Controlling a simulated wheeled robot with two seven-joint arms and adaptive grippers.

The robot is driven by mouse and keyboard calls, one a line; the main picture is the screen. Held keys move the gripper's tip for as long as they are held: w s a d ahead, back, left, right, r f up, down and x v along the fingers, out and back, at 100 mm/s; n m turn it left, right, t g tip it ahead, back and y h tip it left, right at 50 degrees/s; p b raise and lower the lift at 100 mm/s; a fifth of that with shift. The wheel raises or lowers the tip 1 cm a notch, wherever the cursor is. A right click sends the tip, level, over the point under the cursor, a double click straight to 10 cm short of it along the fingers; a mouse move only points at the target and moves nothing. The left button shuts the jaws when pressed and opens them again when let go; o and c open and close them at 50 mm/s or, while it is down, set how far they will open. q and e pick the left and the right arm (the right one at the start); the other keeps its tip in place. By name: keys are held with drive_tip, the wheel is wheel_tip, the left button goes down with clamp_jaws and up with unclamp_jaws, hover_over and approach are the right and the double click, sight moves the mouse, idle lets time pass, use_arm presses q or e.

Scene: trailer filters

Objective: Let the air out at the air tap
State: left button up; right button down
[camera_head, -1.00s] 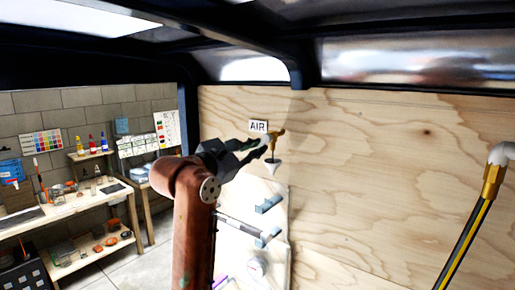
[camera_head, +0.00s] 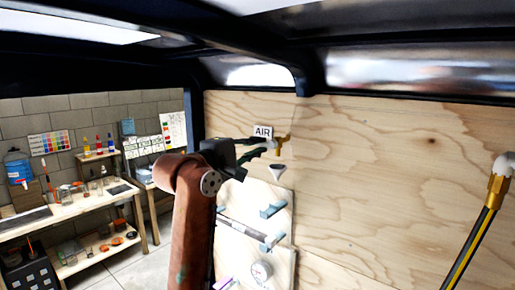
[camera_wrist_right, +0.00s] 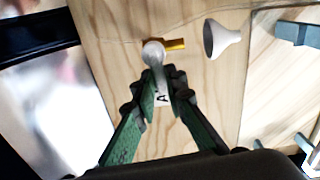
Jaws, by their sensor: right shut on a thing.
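The brass air tap (camera_head: 280,145) sticks out from the plywood wall beside a white "AIR" label (camera_head: 263,132). In the right wrist view the tap's brass body (camera_wrist_right: 176,44) points right, and a pale grey lever (camera_wrist_right: 153,54) runs from it down between the fingers. My right gripper (camera_head: 266,146) is at the tap, and in its wrist view the green fingers (camera_wrist_right: 163,92) are shut on the lever's end. The label shows partly between the fingers there. The exact contact is partly hidden. My left gripper is not in view.
A grey funnel (camera_head: 277,172) sits just below the tap; it also shows in the wrist view (camera_wrist_right: 222,39). Blue-grey brackets (camera_head: 272,210) and a gauge (camera_head: 261,271) are lower on the wall. A workbench (camera_head: 75,209) stands left.

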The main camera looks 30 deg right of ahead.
drive_tip(key=shift+r+m, duration=0.1)
drive_tip(key=shift+m, duration=0.4)
drive_tip(key=c, duration=2)
unclamp_jaws()
drive_tip(key=shift+o, duration=0.2)
drive_tip(key=v, duration=1.2)
